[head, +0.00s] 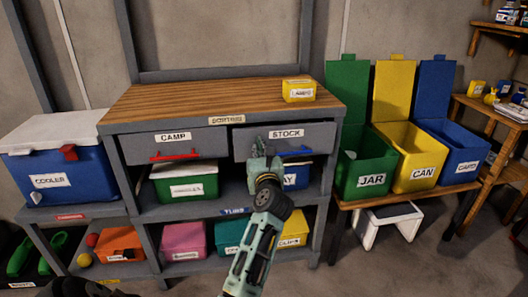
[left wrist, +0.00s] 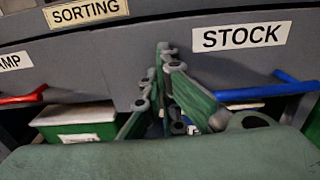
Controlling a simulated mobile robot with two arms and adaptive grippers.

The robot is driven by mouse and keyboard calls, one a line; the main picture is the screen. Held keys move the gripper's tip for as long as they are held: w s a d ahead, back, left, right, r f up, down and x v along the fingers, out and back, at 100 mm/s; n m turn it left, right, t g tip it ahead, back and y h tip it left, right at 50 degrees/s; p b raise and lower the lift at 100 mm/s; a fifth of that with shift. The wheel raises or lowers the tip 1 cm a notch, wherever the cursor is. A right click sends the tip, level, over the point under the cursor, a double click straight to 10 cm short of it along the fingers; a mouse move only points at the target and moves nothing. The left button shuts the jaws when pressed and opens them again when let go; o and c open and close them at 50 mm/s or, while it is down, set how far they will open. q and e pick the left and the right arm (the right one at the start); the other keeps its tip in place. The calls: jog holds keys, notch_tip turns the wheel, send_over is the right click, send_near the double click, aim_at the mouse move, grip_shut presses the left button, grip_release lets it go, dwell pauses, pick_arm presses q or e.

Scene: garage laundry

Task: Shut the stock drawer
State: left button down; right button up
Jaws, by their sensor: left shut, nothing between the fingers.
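The stock drawer (head: 320,137) is the grey right-hand drawer under the wooden top, with a white STOCK label and a blue handle (head: 297,153). Its front also shows in the left wrist view (left wrist: 225,70), with the blue handle (left wrist: 265,92) to the right. My left gripper (head: 258,146) is shut and empty, in front of the drawer's left part, left of the label. In the left wrist view its fingertips (left wrist: 163,52) are at or very near the drawer front; contact is unclear. My right gripper is not in view.
The camp drawer (head: 200,143) with a red handle (head: 172,156) is to the left. A yellow box (head: 299,91) stands on the wooden top (head: 200,98). A green box (head: 185,185) sits on the shelf below.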

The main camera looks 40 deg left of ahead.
aim_at(255, 141)
pick_arm(q)
jog(key=shift+s, duration=0.1)
jog(key=x, duration=0.4)
jog(key=shift+a+r, duration=0.15)
jog(key=shift+a, duration=0.1)
jog(key=shift+r, duration=0.2)
jog(key=shift+d, duration=0.1)
